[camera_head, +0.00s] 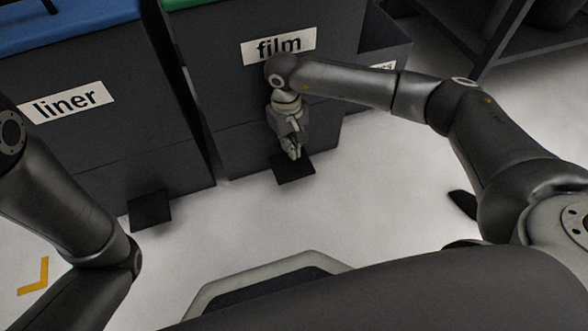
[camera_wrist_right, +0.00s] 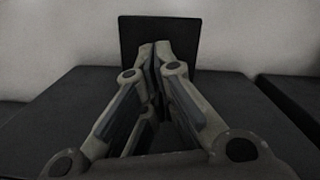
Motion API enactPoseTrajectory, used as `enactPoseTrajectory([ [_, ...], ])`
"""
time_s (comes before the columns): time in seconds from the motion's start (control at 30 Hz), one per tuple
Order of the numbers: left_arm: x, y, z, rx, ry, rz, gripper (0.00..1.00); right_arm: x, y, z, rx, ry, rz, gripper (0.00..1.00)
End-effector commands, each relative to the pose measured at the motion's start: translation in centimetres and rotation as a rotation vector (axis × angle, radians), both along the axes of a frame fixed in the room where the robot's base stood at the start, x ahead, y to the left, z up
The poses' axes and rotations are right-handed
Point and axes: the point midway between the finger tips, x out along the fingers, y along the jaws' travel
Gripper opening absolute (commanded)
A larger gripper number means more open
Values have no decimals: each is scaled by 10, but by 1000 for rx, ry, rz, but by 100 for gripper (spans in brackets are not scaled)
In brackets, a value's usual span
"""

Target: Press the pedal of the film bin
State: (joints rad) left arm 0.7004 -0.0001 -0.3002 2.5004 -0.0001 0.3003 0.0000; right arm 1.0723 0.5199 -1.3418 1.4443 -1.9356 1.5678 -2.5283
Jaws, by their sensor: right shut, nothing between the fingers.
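The film bin (camera_head: 240,90) is a dark grey box with a white "film" label (camera_head: 279,46) and a green lid edge at the top. Its black pedal (camera_head: 294,170) sticks out at the foot of its front. My right gripper (camera_head: 294,156) points down over the pedal with its fingers shut and empty. In the right wrist view the closed fingertips (camera_wrist_right: 154,46) overlap the dark square pedal (camera_wrist_right: 185,30). I cannot tell whether they touch it. My left arm shows at the left, but its gripper is out of view.
A liner bin (camera_head: 100,140) with a blue lid (camera_head: 70,22) and its own black pedal (camera_head: 150,210) stands to the left. Another labelled bin (camera_head: 385,45) is partly hidden at the right. White floor (camera_head: 240,225) in front is clear, with a yellow mark (camera_head: 35,278).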

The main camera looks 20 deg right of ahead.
Motion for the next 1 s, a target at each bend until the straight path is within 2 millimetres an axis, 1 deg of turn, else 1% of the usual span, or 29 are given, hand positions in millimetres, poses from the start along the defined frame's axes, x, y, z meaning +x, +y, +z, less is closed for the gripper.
enactPoseTrajectory([
  [0.03, 0, 0, -5, 0, 0, 0, 40, -1, 0, -8, 1, 1, 0, 0],
  [0.43, 0, 0, -35, 1, 0, 0, 40, -6, -1, -56, 0, 2, 0, 0],
  [0.57, 0, 0, -38, 1, 0, 0, 40, -6, -1, -62, 1, 1, 0, 0],
  [0.9, 0, 0, -37, 1, 0, 0, 40, -6, -1, -63, 1, 1, 0, 0],
  [1.0, 0, 0, -41, 1, 0, 0, 40, -6, -1, -67, 1, 1, 0, 0],
])
